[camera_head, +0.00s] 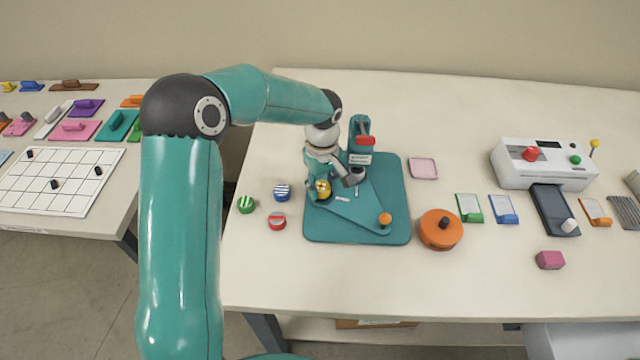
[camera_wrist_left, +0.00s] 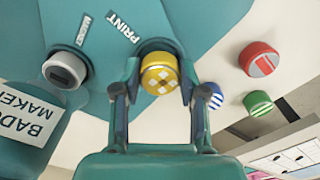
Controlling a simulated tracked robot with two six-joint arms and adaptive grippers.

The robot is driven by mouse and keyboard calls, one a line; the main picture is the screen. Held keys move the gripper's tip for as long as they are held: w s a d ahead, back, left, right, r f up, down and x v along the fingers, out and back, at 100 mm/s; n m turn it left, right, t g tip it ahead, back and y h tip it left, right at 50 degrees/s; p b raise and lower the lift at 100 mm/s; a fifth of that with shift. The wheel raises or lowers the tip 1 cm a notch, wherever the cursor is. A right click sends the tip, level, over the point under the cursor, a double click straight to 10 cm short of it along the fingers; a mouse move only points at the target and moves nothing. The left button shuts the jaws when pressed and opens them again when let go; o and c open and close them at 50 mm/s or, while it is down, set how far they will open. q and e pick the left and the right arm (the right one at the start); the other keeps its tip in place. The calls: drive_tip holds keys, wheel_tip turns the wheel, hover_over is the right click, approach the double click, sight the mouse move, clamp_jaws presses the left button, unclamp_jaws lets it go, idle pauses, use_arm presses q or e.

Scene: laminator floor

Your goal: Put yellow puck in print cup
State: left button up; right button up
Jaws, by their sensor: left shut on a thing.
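The yellow puck (camera_head: 323,188) has a checked top and sits between the fingers of my left gripper (camera_head: 333,182). In the left wrist view the yellow puck (camera_wrist_left: 160,74) is between both fingertips, and my left gripper (camera_wrist_left: 153,90) is shut on it. The puck is over the teal swing plate (camera_head: 352,208) of the badge maker, close to the PRINT label (camera_wrist_left: 122,27). The print cup itself is hidden, and I cannot tell whether the puck touches it. The other cup (camera_wrist_left: 65,70) is by a second label, near the press head (camera_head: 361,150). My right gripper is not in view.
An orange knob (camera_head: 385,219) is on the plate. A round orange tool (camera_head: 440,229) and a white laminator (camera_head: 520,168) stand to the right.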

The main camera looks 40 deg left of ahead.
sight(322, 187)
use_arm(q)
drive_tip(key=shift+f, duration=0.2)
drive_tip(key=o, duration=1.1)
drive_tip(key=shift+r, duration=0.15)
drive_tip(key=shift+r+p, duration=0.65)
drive_tip(key=shift+p, duration=0.05)
wheel_tip(322, 187, up, 12)
drive_tip(key=shift+f+b, duration=0.15)
drive_tip(key=shift+b, duration=0.65)
